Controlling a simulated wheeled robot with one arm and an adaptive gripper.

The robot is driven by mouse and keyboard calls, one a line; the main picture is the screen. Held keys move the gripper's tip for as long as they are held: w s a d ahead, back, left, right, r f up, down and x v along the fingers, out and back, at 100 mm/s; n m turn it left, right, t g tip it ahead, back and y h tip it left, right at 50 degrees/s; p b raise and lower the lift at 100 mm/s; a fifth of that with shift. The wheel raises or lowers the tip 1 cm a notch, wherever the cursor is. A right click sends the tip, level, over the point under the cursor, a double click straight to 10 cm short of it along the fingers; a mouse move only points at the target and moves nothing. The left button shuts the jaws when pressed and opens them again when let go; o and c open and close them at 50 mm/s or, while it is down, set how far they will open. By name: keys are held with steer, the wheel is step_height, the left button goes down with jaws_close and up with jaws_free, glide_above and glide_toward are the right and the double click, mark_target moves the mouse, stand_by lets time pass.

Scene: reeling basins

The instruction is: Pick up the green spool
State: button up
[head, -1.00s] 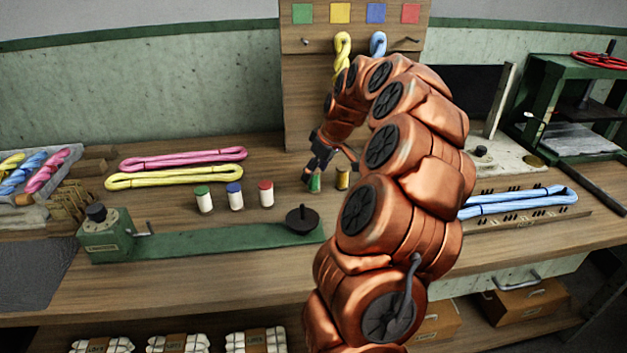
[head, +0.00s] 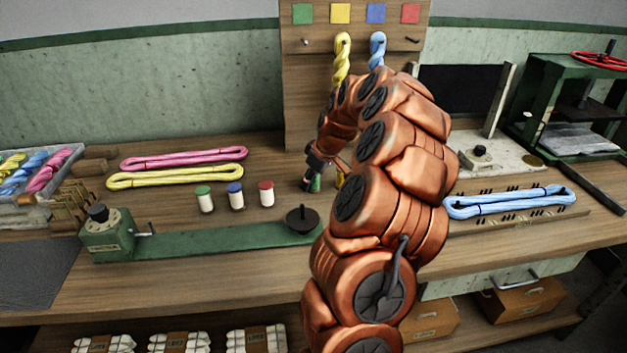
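A small green spool (head: 316,185) stands on the bench below the peg board, partly covered by my gripper. My gripper (head: 312,182) points down at it, with one dark finger just left of the spool. The other finger is hidden behind the spool or my arm, so I cannot tell whether the fingers touch it or how far apart they are. A yellow spool (head: 339,181) stands just to the right, mostly hidden by my arm.
A dark disc (head: 302,217) sits on the green winder (head: 210,238) in front. Pink and yellow skeins lie behind left; a blue skein (head: 510,202) lies right.

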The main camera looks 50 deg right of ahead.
steer(key=c, duration=0.5)
steer(key=shift+r, duration=0.1)
jaws_close()
